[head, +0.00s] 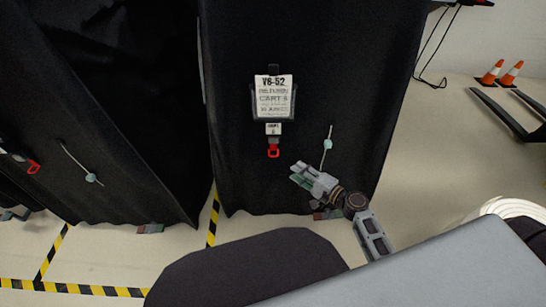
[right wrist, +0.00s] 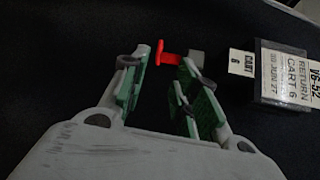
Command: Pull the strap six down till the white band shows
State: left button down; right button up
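Strap six hangs below the V6-52 "RETURN CART 6" label (head: 273,97) on the black cover. Its small white "CART 6" tag (head: 274,129) is above a red pull (head: 273,151). No white band shows on the strap. My right gripper (head: 298,173) is open and empty, a little below and right of the red pull. In the right wrist view, the red pull (right wrist: 167,59) lies ahead of the gap between the open green-padded fingers (right wrist: 166,78), and the tag (right wrist: 240,63) is to the right. My left gripper is not in view.
A cord with a pale toggle (head: 328,144) hangs right of the strap. Another covered cart (head: 110,120) stands at the left, with a red pull (head: 33,167) and a corded toggle (head: 91,178). Orange cones (head: 491,73) stand at the far right. Striped tape (head: 213,220) marks the floor.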

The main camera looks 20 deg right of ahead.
jog(key=shift+w, duration=0.1)
jog(key=shift+x, duration=6.8)
jog(key=shift+f, duration=0.1)
jog(key=shift+c, duration=0.2)
grip_shut()
